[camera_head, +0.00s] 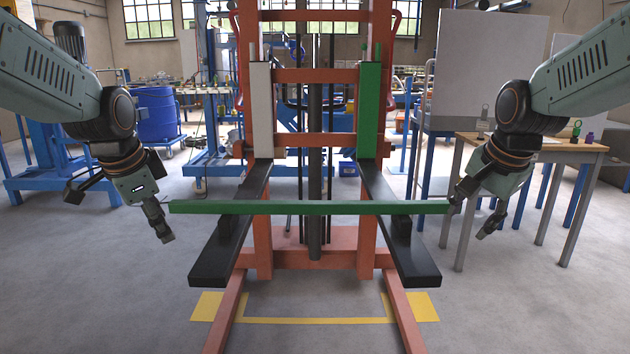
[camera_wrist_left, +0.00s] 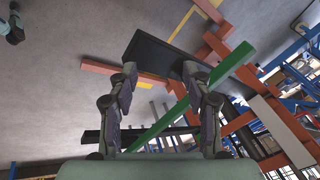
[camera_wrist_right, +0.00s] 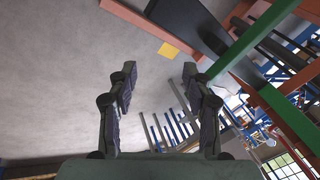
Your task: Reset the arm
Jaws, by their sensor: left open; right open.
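A long green bar (camera_head: 310,208) lies level across the two black forks (camera_head: 412,255) of an orange lift frame (camera_head: 312,75). I cannot tell whether it rests on them. My left gripper (camera_head: 160,222) is open and empty at the bar's left end. In the left wrist view the bar (camera_wrist_left: 160,127) passes behind the spread fingers (camera_wrist_left: 165,82). My right gripper (camera_head: 488,225) is open and empty at the bar's right end. In the right wrist view the bar (camera_wrist_right: 252,40) ends near the right-hand finger, with clear space between the fingers (camera_wrist_right: 168,82).
A wooden table (camera_head: 545,143) stands at the right behind my right arm. A blue drum (camera_head: 155,113) and blue machine frame stand at the left. Yellow floor tape (camera_head: 315,320) marks the floor below the forks. The grey floor on both sides is clear.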

